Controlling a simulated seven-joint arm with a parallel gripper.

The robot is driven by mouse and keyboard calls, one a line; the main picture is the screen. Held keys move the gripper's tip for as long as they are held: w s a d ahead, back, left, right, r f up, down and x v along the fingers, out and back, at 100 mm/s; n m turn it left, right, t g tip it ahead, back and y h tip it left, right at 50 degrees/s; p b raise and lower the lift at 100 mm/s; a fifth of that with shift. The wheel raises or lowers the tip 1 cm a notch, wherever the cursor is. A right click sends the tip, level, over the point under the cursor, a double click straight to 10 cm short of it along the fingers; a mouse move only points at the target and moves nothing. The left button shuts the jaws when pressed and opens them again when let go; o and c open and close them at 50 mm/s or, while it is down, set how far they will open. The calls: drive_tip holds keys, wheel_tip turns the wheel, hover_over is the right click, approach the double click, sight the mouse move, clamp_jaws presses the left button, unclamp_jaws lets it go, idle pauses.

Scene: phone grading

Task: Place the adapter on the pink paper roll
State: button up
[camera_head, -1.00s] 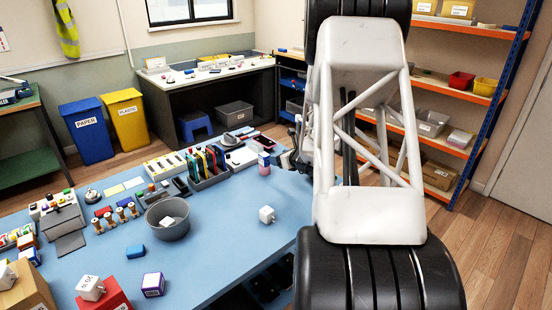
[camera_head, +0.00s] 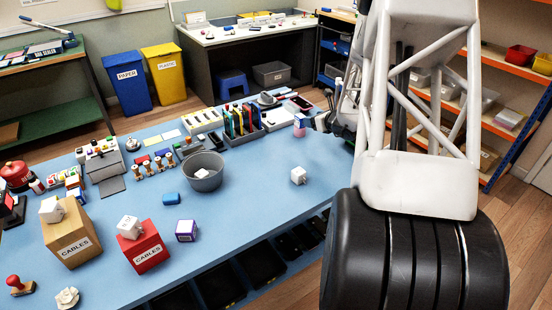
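A white, cube-like adapter (camera_head: 298,176) sits on the blue table, right of the grey bowl. Similar white adapters lie on the brown CABLES box (camera_head: 75,238) and the red CABLES box (camera_head: 145,254), and a white piece shows in the bowl. A small pink object (camera_head: 298,132), perhaps the pink paper roll, stands near the table's right edge with a blue and white item (camera_head: 300,120) just above or behind it. My gripper (camera_head: 322,123) is near that item, small and largely hidden by my arm; its fingers cannot be made out.
A grey bowl (camera_head: 203,172), a blue item (camera_head: 171,198) and a purple-and-white box (camera_head: 186,230) are left of the adapter. Stamps and a black rack (camera_head: 243,122) stand behind. The table around the adapter is clear.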

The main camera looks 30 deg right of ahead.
drive_tip(key=s+a+r+n+g+y, duration=0.25)
drive_tip(key=a+r+n, duration=0.3)
drive_tip(key=a, duration=0.55)
drive_tip(key=s+a+r+n+g+y, duration=0.25)
drive_tip(key=a+r+n, duration=0.3)
drive_tip(key=a, duration=0.55)
drive_tip(key=s+a+r+n+g+y, duration=0.1)
drive_tip(key=s+a+r+n, duration=0.4)
drive_tip(key=a, duration=0.6)
drive_tip(key=s+a+r+n+g+h, duration=0.1)
drive_tip(key=s+a+n+h, duration=0.1)
drive_tip(key=s+a+n, duration=0.3)
drive_tip(key=s+a+r+n+g+h, duration=0.1)
drive_tip(key=s+a+n, duration=0.4)
drive_tip(key=s, duration=0.7)
drive_tip(key=s+a+r+n+g+h, duration=0.1)
drive_tip(key=s+a+n+g+h, duration=0.1)
drive_tip(key=s+a+n, duration=0.3)
drive_tip(key=s+n+h, duration=0.1)
drive_tip(key=s+n, duration=0.3)
drive_tip(key=shift+s+r+g+h, duration=0.3)
drive_tip(key=shift+s+r+g, duration=0.05)
drive_tip(key=shift+g, duration=0.05)
